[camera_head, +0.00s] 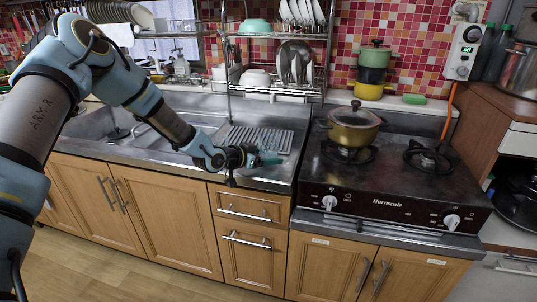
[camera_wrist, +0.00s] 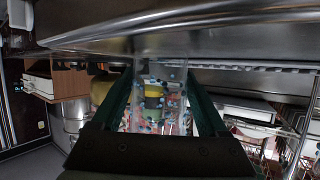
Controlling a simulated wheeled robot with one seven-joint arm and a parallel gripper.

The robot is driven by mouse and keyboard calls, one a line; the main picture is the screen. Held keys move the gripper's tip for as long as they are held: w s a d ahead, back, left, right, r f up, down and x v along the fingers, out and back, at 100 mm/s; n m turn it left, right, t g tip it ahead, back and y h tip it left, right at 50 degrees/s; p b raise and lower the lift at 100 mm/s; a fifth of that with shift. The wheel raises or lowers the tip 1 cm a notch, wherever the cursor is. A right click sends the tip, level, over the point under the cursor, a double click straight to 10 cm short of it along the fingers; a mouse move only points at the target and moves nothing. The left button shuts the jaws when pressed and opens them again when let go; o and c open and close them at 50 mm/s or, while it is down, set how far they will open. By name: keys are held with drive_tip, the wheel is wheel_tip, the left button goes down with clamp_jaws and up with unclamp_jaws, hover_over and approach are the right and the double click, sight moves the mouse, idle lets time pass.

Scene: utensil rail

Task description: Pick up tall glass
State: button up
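The tall glass is clear with coloured specks. In the wrist view the tall glass (camera_wrist: 160,98) is between the two dark green fingers of my gripper (camera_wrist: 160,75), close to both. I cannot tell whether the fingers press on it. In the head view my gripper (camera_head: 252,158) is low over the counter's front part, left of the stove. The glass (camera_head: 269,159) shows there as a small pale teal shape at the fingertips. The wrist picture is upside down, with the counter at its top and the glass's end against it.
A gas stove (camera_head: 385,185) with a yellow lidded pot (camera_head: 352,128) stands to the right. A ridged drainboard (camera_head: 258,138) lies just behind my gripper, and the sink (camera_head: 130,128) is to the left. A dish rack (camera_head: 275,92) with plates and bowls stands behind.

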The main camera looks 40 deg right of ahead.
clamp_jaws()
idle(0.4)
